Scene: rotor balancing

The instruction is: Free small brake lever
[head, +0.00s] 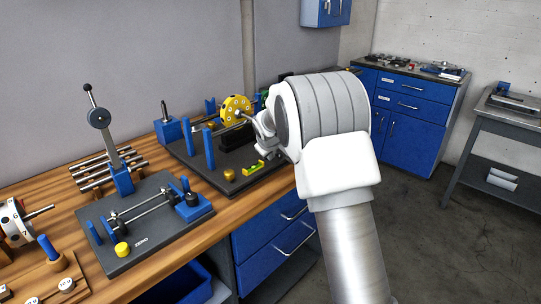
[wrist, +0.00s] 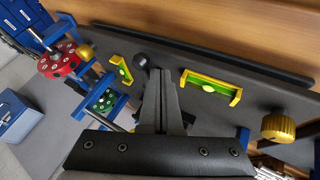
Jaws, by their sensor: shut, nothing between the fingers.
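In the wrist view, a small black ball knob (wrist: 140,61), which may be the end of the small brake lever, stands over the dark base plate (wrist: 215,65). Its stem is mostly hidden by my gripper (wrist: 162,76). My gripper is shut and empty, with its fingertips just right of the knob in the picture; I cannot tell whether they touch. In the head view, my arm reaches over the right end of the fixture with the yellow perforated disc (head: 236,110), and hides the lever area.
In the wrist view, two yellow-framed levels (wrist: 121,69) (wrist: 211,88) flank the knob. A brass knob (wrist: 278,125) is at right; a red disc (wrist: 62,60) and a green disc (wrist: 105,100) are at left. In the head view, another fixture plate (head: 150,225) lies nearer on the wooden bench.

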